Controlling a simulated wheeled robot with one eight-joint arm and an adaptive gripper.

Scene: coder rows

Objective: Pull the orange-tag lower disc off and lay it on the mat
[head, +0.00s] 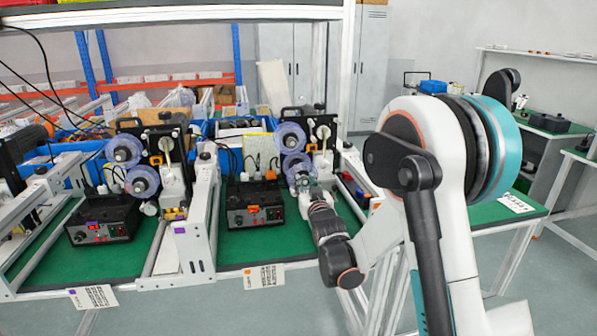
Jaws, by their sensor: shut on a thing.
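The orange-tag coder (322,128) stands on the right-hand part of the bench, with an orange tag on its control box (255,205). Its upper disc (290,138) is a translucent bluish ring on a hub. The lower disc (296,163) is just below it, partly hidden by my gripper. My gripper (302,182) reaches in from the right and is shut on the lower disc, at its lower part. Whether the disc is still on its spindle cannot be told. The green mat (235,247) covers the bench top in front of the control box.
A similar purple-tag coder (160,140) with two discs and its own control box (103,220) stands to the left. A white upright frame (203,205) divides the two stations. A printed card (264,277) hangs at the front edge. The front green strip is clear.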

